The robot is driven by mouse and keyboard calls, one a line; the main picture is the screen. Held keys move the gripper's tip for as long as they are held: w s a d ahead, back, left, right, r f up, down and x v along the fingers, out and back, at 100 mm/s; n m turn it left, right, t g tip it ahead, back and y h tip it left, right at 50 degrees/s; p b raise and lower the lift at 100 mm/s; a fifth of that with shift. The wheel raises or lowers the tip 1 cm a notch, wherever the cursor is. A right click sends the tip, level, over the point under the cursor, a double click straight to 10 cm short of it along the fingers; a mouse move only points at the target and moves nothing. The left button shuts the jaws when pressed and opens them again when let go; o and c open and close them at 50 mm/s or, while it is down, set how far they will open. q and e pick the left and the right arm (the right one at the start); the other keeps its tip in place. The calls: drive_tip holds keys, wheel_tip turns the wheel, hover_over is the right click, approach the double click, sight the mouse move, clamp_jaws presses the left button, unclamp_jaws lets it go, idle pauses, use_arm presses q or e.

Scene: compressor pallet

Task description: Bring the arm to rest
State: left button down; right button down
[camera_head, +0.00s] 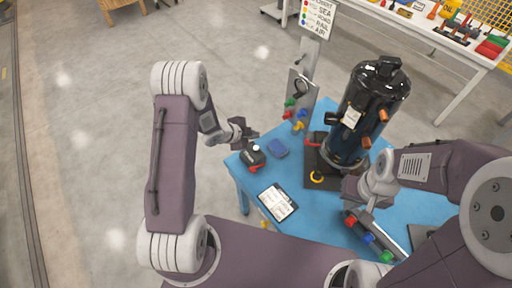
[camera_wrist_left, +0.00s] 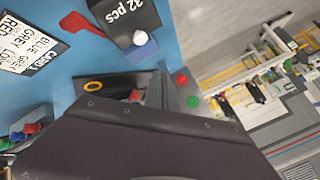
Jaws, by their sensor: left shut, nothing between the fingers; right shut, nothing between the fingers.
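My left arm comes in from the left of the head view, and its gripper (camera_head: 243,134) is beside the far left corner of the blue table. It is shut and empty, close to a dark box with a white knob (camera_head: 256,149). In the left wrist view this box (camera_wrist_left: 125,20) reads "32 pcs", with its white knob near the gripper's dark body. My right gripper (camera_head: 354,190) is shut and empty over the table's right part, near the black compressor's base. Its fingertips are hard to make out.
The black compressor (camera_head: 369,115) stands on a dark base on the blue table (camera_head: 235,172). Open floor lies left.

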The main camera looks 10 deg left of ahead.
use_arm(q)
wheel_tip(320, 180, up, 16)
drive_tip(key=d+n+t+y, duration=0.1)
drive_tip(key=n+t+y, duration=0.1)
drive_tip(key=n, duration=0.1)
drive_tip(key=s+a+f+n+g+y, duration=0.1)
drive_tip(key=s+f+n+g, duration=0.1)
drive_tip(key=s, duration=0.6)
drive_tip(key=s+a+f+n+g, duration=0.1)
drive_tip(key=s+f+n+g, duration=0.1)
drive_tip(key=s+n, duration=0.4)
drive_tip(key=s+f+n+g+y, duration=0.1)
drive_tip(key=s+n+g, duration=0.3)
drive_tip(key=s, duration=0.5)
drive_tip(key=shift+s+a+f+n+g+y, duration=0.3)
drive_tip(key=shift+a+f, duration=0.1)
drive_tip(key=shift+f, duration=0.35)
